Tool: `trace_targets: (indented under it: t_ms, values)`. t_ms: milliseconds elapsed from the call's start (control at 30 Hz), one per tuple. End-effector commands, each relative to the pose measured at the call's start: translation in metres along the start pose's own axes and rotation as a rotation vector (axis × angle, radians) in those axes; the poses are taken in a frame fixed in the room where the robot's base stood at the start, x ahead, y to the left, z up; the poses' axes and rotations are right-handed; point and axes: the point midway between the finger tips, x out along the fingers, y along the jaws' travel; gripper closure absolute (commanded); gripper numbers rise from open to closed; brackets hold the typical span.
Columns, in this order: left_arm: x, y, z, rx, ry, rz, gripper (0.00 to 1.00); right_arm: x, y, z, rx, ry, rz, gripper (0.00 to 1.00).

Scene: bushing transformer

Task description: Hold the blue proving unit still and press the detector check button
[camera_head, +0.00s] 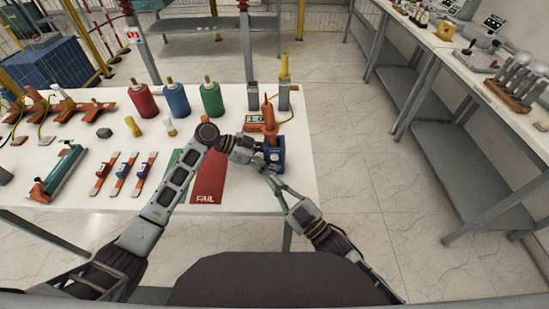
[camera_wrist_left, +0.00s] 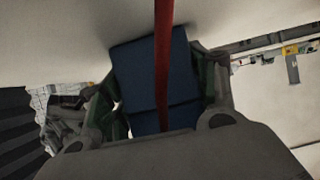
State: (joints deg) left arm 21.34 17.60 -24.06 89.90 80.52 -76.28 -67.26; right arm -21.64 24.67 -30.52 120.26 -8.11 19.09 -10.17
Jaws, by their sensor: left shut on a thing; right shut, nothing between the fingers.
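The blue proving unit (camera_head: 275,158) stands near the right front part of the white table. An orange detector (camera_head: 270,118) rises upright above it; whether it sits in the unit or behind it is unclear. My left gripper (camera_head: 262,152) is shut on the blue unit from the left. In the left wrist view the unit (camera_wrist_left: 145,85) lies between the fingers, and a red rod (camera_wrist_left: 163,50) crosses in front of it. My right gripper (camera_head: 270,176) is shut and empty, close to the unit's near side; contact is unclear. I cannot make out the check button.
A red FAIL card (camera_head: 207,192) and a green card (camera_head: 178,172) lie left of the unit. Red (camera_head: 143,101), blue (camera_head: 176,99) and green (camera_head: 211,98) bushings stand behind. Grey blocks stand at the back right. Floor is clear right of the table.

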Motion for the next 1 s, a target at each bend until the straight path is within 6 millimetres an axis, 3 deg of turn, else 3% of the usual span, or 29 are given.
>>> trace_targets:
  t_ms: [133, 167, 367, 767, 1000]
  values:
    - [0.000, 0.000, 0.001, -0.001, -0.001, 0.001, 0.55, 0.000, 0.000, 0.000, 0.000, 0.000, 0.000, 1.00]
    - [0.000, 0.000, 0.001, -0.001, -0.001, 0.001, 0.40, 0.000, 0.000, 0.000, 0.000, 0.000, 0.000, 1.00]
    - [0.000, 0.000, 0.000, -0.001, -0.001, 0.000, 0.16, 0.000, 0.000, 0.000, 0.000, 0.000, 0.000, 1.00]
    - [-0.002, 0.000, 0.000, 0.000, 0.000, 0.000, 0.16, 0.000, 0.000, 0.000, 0.000, 0.000, 0.000, 1.00]
    - [-0.016, 0.000, 0.001, 0.000, -0.001, -0.001, 0.16, 0.000, 0.000, 0.000, 0.000, 0.000, 0.000, 1.00]
